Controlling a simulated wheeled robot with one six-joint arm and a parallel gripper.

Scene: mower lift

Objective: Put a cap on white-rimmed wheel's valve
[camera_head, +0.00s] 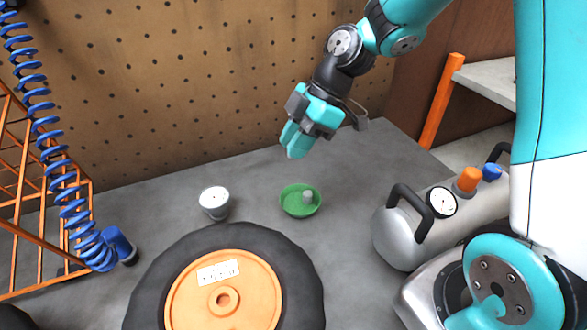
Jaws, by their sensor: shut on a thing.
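My gripper (296,150) is raised above and behind the green dish (287,208), fingers pointing down. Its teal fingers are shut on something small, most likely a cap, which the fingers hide. A small grey piece (308,197), perhaps another cap, is in the right side of the dish. The wheel in full colour view has an orange rim (190,300) with a white label, and a black tyre (300,265). I see no white-rimmed wheel and no valve stem that I can make out.
A silver compressor tank (398,240) with black handles is at right. A blue coiled hose (72,190) hangs at left by an orange rack (30,240).

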